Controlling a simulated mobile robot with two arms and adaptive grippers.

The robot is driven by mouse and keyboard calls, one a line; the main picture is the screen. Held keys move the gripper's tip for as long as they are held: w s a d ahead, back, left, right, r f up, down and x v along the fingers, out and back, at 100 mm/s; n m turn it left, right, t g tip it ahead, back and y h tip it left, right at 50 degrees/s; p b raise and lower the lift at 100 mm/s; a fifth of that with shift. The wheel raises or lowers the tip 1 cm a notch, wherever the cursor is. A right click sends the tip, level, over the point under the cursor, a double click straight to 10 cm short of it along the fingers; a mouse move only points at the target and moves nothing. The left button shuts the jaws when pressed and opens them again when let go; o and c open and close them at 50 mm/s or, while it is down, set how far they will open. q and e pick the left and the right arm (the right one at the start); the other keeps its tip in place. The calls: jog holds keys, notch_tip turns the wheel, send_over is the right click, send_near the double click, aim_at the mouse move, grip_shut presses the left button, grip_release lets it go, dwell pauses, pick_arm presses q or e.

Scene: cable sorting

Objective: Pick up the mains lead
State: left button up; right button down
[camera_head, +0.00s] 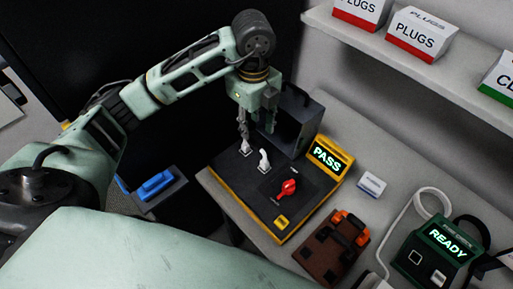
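My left gripper (257,133) points down over the black and yellow test unit (252,203), whose display reads PASS. Its two fingers look apart, with nothing clearly held between them. Two small white pieces stand on the unit: one (246,148) right at the left fingertip, one (264,161) just to the right. I cannot tell whether a finger touches the first piece. A white cable (402,215) loops on the bench at the right, away from the gripper. I cannot tell which of these belongs to the mains lead. My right gripper is not in view.
A dark open box (299,120) stands behind the gripper. A green unit reading READY (432,252), a brown block with orange and black parts (335,246) and a small white box (371,184) are at the right. A shelf (418,62) holds PLUGS boxes. A blue object (156,184) is left.

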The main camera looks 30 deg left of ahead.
aim_at(255, 142)
pick_arm(q)
jog(key=f+p, duration=0.1)
jog(key=f, duration=0.1)
jog(key=f+p, duration=0.1)
jog(key=f, duration=0.1)
jog(key=f+p, duration=0.1)
jog(key=f, duration=0.1)
jog(key=shift+s+d+f, duration=0.25)
jog(key=shift+s+d, duration=0.05)
jog(key=shift+s, duration=0.1)
jog(key=shift+f, duration=0.35)
jog(key=shift+c, duration=0.4)
grip_shut()
